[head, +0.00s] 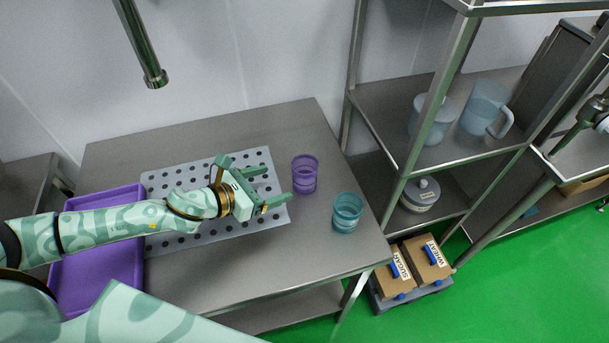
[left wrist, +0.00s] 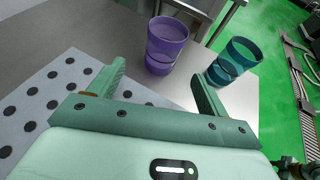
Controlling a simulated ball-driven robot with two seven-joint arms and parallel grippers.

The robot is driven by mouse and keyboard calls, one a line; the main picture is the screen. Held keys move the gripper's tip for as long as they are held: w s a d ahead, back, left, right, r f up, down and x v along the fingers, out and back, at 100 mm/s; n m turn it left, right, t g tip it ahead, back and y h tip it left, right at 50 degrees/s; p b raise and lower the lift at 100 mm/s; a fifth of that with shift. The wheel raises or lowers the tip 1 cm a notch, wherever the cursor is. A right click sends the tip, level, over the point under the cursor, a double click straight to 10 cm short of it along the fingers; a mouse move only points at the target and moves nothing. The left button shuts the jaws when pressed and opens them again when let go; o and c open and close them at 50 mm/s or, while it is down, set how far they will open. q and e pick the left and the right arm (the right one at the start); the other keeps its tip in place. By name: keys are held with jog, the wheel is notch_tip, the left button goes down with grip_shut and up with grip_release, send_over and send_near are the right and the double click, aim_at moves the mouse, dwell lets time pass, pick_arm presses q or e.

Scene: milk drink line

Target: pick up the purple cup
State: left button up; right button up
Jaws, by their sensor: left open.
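The purple cup (head: 305,174) stands upright on the steel table, just right of the dotted mat. My left gripper (head: 279,184) is open and points at the cup from its left, with a gap between fingertips and cup. In the left wrist view the purple cup (left wrist: 166,46) is ahead of the open left gripper (left wrist: 158,80), beyond the two fingers and nothing is between them. A teal cup (head: 347,212) stands to the right of the purple cup; it also shows in the left wrist view (left wrist: 234,62). My right gripper is not clearly in view.
A dotted mat (head: 262,158) lies under my left gripper, and a purple tray (head: 75,285) is at the table's left. A steel shelf (head: 385,100) with jugs stands at the right. Bare steel table (head: 285,262) lies in front of the cups.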

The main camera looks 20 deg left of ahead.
aim_at(295, 179)
pick_arm(q)
jog(key=x, duration=0.5)
jog(key=shift+w+f+b, duration=0.2)
jog(key=shift+w+b, duration=0.05)
jog(key=shift+b, duration=0.05)
jog(key=shift+w+d, duration=0.1)
jog(key=x, duration=0.3)
jog(key=b+x, duration=0.1)
jog(key=shift+d+f, duration=0.3)
jog(key=shift+d, duration=0.1)
jog(key=shift+w+d+f, duration=0.1)
jog(key=shift+w+d, duration=0.1)
jog(key=shift+w, duration=0.05)
jog(key=c, duration=1.1)
jog(key=shift+o, duration=0.2)
